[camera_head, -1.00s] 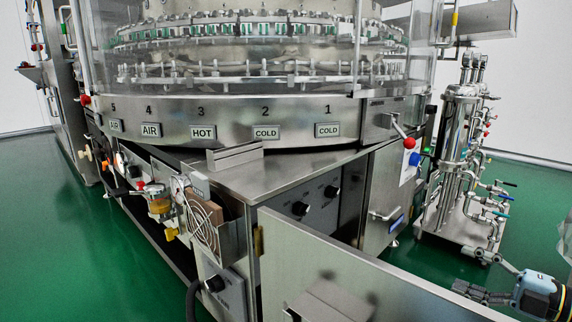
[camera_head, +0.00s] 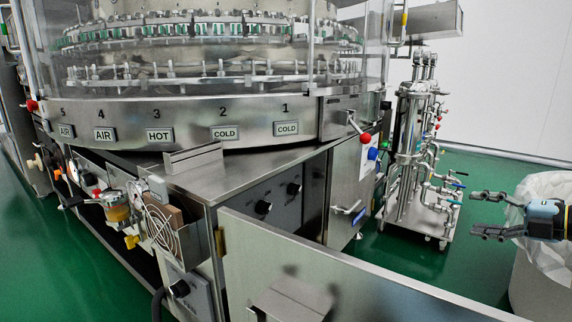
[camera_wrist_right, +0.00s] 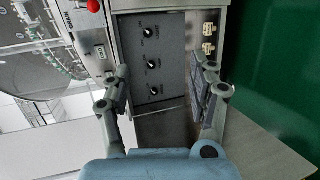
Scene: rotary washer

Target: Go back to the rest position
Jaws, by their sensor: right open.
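My right gripper (camera_head: 482,213) is at the right edge of the head view, in front of a white-lined bin. Its two fingers are spread apart with nothing between them. In the right wrist view the open fingers (camera_wrist_right: 164,90) frame a dark panel with black knobs (camera_wrist_right: 154,62) beyond them. The rotary washer (camera_head: 200,125) fills the left and middle of the head view, with labelled stations along its rim. My left gripper does not show.
An open metal door panel (camera_head: 370,285) stands in the foreground. A steel filter cart (camera_head: 410,140) with valves stands behind on the green floor. The bin (camera_head: 535,275) with a white liner is at the right. Green floor is clear between cart and door.

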